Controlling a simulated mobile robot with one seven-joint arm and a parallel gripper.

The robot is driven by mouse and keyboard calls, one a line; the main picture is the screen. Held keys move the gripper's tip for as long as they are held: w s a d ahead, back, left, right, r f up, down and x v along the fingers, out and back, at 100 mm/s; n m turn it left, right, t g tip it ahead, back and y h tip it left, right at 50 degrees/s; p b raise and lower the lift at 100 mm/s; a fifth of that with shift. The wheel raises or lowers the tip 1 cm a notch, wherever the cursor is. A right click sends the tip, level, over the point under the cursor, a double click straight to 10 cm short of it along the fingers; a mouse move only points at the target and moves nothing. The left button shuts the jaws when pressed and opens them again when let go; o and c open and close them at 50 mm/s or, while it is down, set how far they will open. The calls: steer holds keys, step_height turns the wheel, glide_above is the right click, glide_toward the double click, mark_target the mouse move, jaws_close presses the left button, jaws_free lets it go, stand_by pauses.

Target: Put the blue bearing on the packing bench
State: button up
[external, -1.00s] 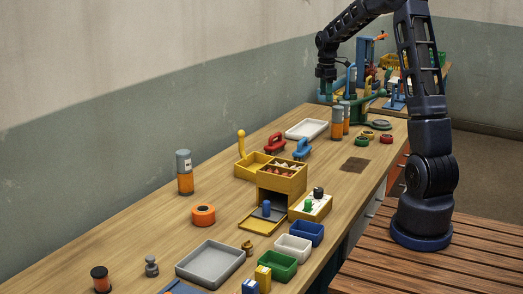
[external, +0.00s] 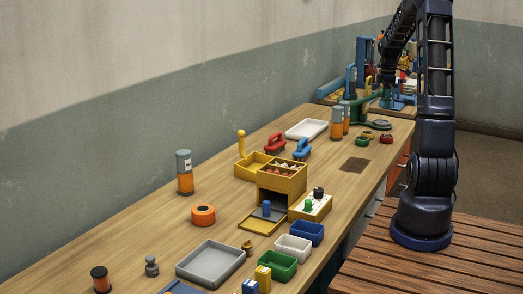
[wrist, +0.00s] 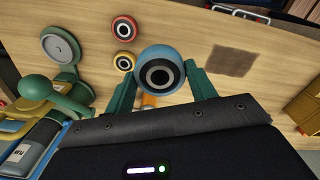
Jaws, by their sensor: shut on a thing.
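The blue bearing (wrist: 160,53) is a round ring with a white inner ring and a dark centre. It sits between the two green fingers of my gripper (wrist: 159,73) in the wrist view, and the gripper is shut on it. The bearing is held over a wooden bench top (wrist: 190,35). I cannot tell which is the packing bench.
A red ring (wrist: 123,29) and a yellow ring (wrist: 124,61) lie below, left of the bearing. A green fixture (wrist: 40,90) crowds the wrist view's left. A bare brown patch (wrist: 231,62) lies right. Bottles (external: 337,122) and trays (external: 306,129) stand on the bench.

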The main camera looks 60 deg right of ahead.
step_height(320, 180, down, 18)
steer(key=shift+f, duration=0.25)
stand_by(0.4)
steer(key=shift+f, duration=0.1)
steer(key=o, duration=1.2)
